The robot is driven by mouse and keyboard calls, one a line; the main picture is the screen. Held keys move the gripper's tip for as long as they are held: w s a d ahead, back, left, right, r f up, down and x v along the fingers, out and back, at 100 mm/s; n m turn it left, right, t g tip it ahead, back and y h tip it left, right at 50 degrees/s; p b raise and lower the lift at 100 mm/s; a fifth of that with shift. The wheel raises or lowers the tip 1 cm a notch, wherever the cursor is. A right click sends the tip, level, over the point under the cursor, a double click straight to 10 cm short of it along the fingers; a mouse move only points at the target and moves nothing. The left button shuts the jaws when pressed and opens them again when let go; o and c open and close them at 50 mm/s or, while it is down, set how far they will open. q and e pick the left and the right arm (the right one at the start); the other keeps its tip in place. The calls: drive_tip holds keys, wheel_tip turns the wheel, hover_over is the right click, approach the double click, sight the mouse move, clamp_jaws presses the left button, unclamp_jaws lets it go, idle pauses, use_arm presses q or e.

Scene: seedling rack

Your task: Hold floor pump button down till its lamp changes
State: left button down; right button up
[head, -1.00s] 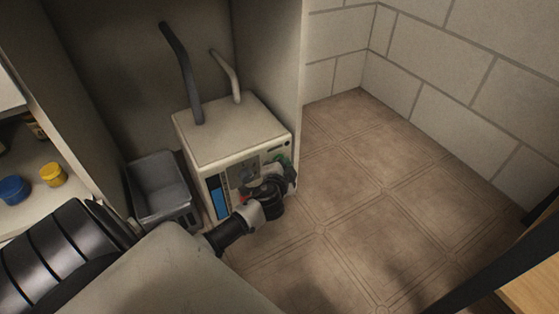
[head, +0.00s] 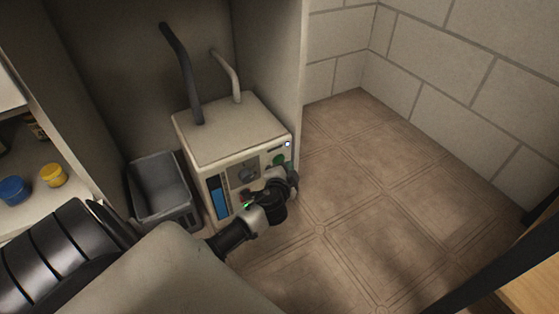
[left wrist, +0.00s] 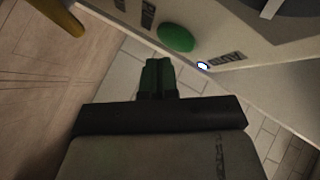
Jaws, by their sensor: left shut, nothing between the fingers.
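The floor pump (head: 228,130) is a pale box with two hoses standing up from its top. Its round green button (head: 279,160) is on the front panel, and the button also shows in the left wrist view (left wrist: 176,38). The lamp (head: 287,144) near the panel's top right corner glows white, with a bluish rim in the left wrist view (left wrist: 203,66). My left gripper (head: 293,179) is shut and empty in front of the panel. In the left wrist view its fingertips (left wrist: 158,64) are just short of the button, with a small gap. My right gripper is not in view.
A grey open bin (head: 160,187) stands left of the pump. A shelf at the left holds a blue pot (head: 14,190) and a yellow pot (head: 53,175). A cabinet wall is close on the pump's right. Tiled floor (head: 370,190) is clear to the right.

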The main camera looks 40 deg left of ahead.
use_arm(q)
drive_tip(key=shift+d, duration=0.15)
drive_tip(key=d, duration=0.1)
drive_tip(key=s+d, duration=0.1)
drive_tip(key=d, duration=0.1)
drive_tip(key=s+d, duration=0.1)
drive_tip(key=shift+d+f, duration=0.1)
drive_tip(key=shift+d, duration=0.3)
